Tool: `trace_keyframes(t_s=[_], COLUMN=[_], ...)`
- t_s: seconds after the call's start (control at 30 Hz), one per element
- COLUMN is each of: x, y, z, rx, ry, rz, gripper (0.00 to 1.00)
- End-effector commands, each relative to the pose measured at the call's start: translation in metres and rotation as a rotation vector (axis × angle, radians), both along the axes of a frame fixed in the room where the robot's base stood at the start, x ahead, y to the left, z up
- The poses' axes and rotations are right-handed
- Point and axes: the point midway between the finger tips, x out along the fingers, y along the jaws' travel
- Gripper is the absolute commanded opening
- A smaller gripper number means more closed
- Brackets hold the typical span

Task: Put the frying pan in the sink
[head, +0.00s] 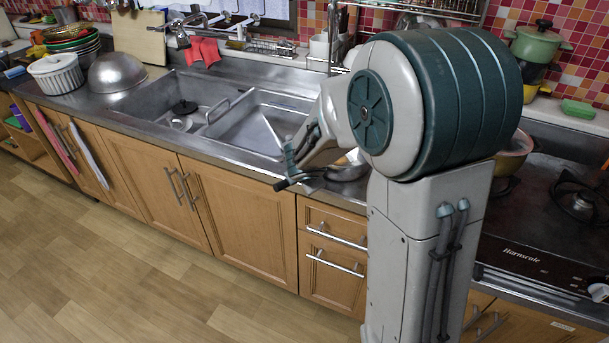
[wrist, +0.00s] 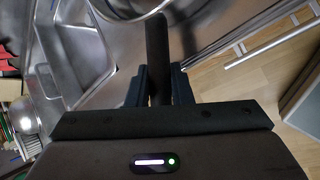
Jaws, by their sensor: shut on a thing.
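The frying pan (head: 350,171) is at the counter just right of the sink, mostly hidden behind my arm. Its dark handle (head: 284,184) points left past the counter's front edge. My gripper (head: 296,165) is shut on the handle. In the wrist view the dark handle (wrist: 157,45) runs up between the fingers of my gripper (wrist: 158,84) to the pan's metal rim (wrist: 128,15). I cannot tell whether the pan rests on the counter or hangs just above it. The steel sink (head: 265,118) is left of the gripper, with its basin also in the wrist view (wrist: 75,50).
The sink's left part holds a dark round piece (head: 184,107). A metal bowl (head: 117,73) and white ribbed dish (head: 56,74) stand left of the sink. Red cloths (head: 204,52) lie behind it. The stove (head: 545,230) is at right. Cabinets with handles line the front; the floor is clear.

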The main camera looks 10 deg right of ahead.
Motion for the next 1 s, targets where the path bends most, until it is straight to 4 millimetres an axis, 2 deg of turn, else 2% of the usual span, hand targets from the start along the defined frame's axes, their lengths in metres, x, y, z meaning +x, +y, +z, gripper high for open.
trace_keyframes(t_s=[0.1, 0.13, 0.2, 0.53, 0.67, 1.0], x=[0.000, 0.000, 0.000, 0.000, -0.012, -0.057], y=[0.000, 0.000, 0.000, 0.000, 0.002, 0.011], z=[-0.003, -0.002, -0.002, 0.002, 0.020, 0.076], rx=[-0.001, 0.000, 0.000, -0.001, -0.001, 0.000], ry=[-0.001, 0.000, 0.000, 0.001, -0.003, -0.001], rz=[0.000, 0.000, 0.000, -0.001, 0.000, -0.001], gripper=[0.00, 0.28, 0.41, 0.41, 0.41, 0.41])
